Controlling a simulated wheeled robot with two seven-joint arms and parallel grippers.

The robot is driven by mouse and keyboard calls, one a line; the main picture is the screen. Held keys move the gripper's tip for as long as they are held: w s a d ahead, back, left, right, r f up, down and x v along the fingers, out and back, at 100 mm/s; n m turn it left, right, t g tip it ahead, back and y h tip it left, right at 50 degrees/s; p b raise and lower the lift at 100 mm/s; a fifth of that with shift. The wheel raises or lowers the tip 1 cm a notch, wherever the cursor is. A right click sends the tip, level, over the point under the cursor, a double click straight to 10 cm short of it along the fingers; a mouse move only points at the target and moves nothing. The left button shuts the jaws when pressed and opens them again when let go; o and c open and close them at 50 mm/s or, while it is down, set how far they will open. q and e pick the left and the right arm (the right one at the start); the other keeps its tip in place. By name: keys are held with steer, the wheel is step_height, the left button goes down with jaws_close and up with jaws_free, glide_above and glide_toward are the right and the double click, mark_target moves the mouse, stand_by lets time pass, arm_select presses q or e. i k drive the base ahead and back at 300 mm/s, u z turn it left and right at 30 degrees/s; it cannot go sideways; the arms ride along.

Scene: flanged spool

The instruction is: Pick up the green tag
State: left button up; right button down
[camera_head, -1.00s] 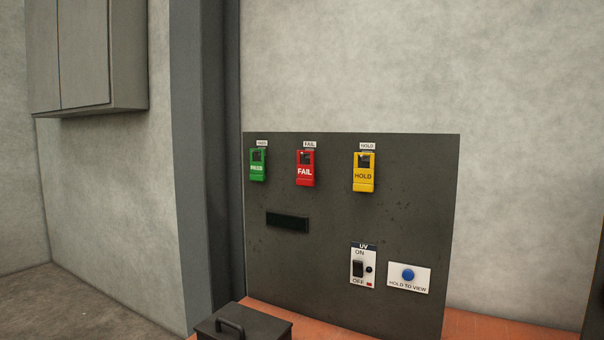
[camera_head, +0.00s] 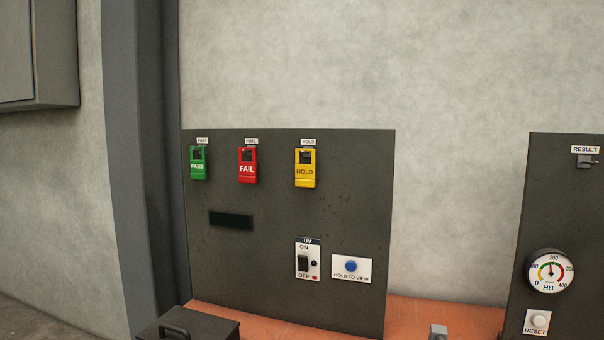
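The green tag (camera_head: 198,164), marked PASS, hangs at the upper left of the dark panel (camera_head: 270,262), under a small white label. A red FAIL tag (camera_head: 247,166) and a yellow HOLD tag (camera_head: 305,169) hang to its right in the same row. Neither of my grippers shows in the head view.
The panel also carries a black bar (camera_head: 231,219), a UV switch (camera_head: 307,260) and a blue button (camera_head: 351,266). A second panel at right has a RESULT hook (camera_head: 588,160), an HB gauge (camera_head: 550,271) and a RESET button (camera_head: 539,320). A dark handled box (camera_head: 200,327) stands front left.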

mark_target(198, 167)
steer(key=u, duration=2.35)
steer(key=i, duration=2.75)
steer(key=z, duration=2.25)
